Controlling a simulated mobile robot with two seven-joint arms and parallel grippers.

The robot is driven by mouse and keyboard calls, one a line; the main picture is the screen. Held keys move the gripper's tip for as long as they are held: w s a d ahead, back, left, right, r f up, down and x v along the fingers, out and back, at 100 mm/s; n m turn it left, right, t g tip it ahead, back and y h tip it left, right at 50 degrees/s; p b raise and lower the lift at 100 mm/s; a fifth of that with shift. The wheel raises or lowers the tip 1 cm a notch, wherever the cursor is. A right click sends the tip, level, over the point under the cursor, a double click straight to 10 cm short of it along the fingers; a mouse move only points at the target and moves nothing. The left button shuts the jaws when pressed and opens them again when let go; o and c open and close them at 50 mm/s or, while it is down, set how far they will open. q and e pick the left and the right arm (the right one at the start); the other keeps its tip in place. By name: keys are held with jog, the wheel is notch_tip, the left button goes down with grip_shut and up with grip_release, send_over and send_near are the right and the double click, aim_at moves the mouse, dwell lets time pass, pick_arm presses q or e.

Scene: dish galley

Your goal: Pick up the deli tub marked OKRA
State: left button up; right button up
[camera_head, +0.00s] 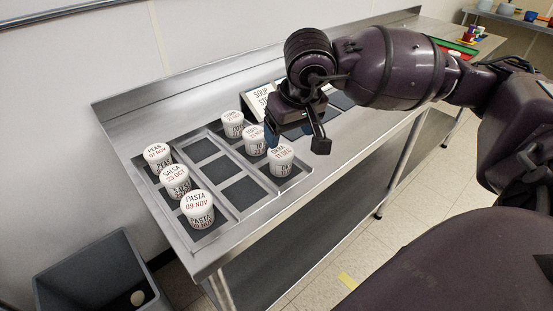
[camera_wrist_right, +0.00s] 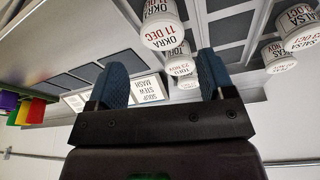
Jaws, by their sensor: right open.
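The OKRA tub (camera_head: 281,160) is white, with OKRA 11 DEC on its lid, and stands upright in the near right cell of the tray. In the right wrist view the OKRA tub (camera_wrist_right: 162,27) appears at the top centre, beyond the fingertips. My right gripper (camera_head: 295,139) is open and empty, above and just behind the tub in the head view. Its two blue-grey fingers (camera_wrist_right: 161,72) stand apart in the wrist view, with no tub gripped. My left gripper is in neither view.
The grey compartment tray (camera_head: 222,142) also holds PEAS (camera_head: 157,154), SALSA (camera_head: 174,180) and PASTA (camera_head: 197,207) tubs on the left. Two more tubs (camera_head: 254,140) (camera_head: 232,123) stand behind OKRA. A grey bin (camera_head: 102,275) is on the floor.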

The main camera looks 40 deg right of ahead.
aim_at(281, 152)
jog(key=x, duration=0.5)
jog(key=shift+f+b, duration=0.1)
jog(key=shift+b, duration=0.25)
jog(key=shift+w+b+x, duration=0.15)
jog(key=shift+w+x, duration=0.05)
jog(key=shift+x, duration=1.25)
jog(key=shift+w+b+x, duration=0.15)
jog(key=shift+x, duration=1.3)
jog(key=shift+c, duration=0.2)
jog(key=c, duration=0.7)
jog(key=shift+r, duration=0.25)
